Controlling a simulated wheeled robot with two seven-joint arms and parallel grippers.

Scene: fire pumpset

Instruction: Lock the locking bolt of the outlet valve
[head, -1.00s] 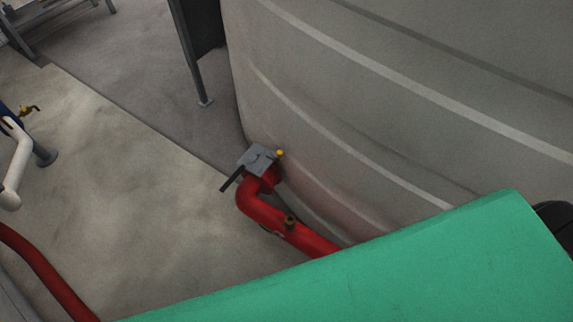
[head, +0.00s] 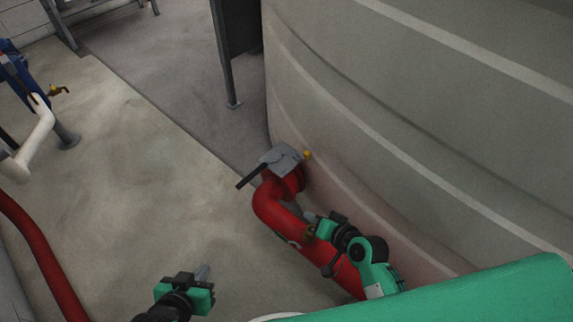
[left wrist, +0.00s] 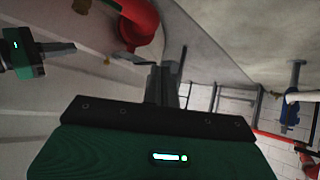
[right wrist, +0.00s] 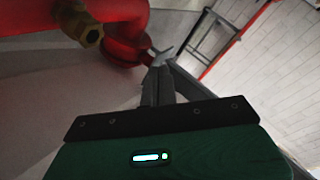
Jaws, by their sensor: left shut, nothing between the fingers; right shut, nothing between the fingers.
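The outlet valve (head: 281,160) is a grey plate on the red pipe's upper end, beside the tank. A black lever (head: 251,177) points left from it. A yellow knob (head: 307,155) is at its right; I cannot tell whether this is the locking bolt. My left gripper (head: 203,272) is shut and empty, over the floor left of the pipe and apart from the valve. My right gripper (head: 309,217) is shut and empty, over the red pipe and short of the valve. In the right wrist view the valve's grey part (right wrist: 162,54) shows just beyond the fingertips.
The large grey tank (head: 400,110) fills the right side. The red pipe (head: 268,208) with a brass fitting (right wrist: 85,28) runs below the valve. A white pipe (head: 38,137) and another red pipe (head: 45,265) stand at left. Concrete floor (head: 150,190) between is clear.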

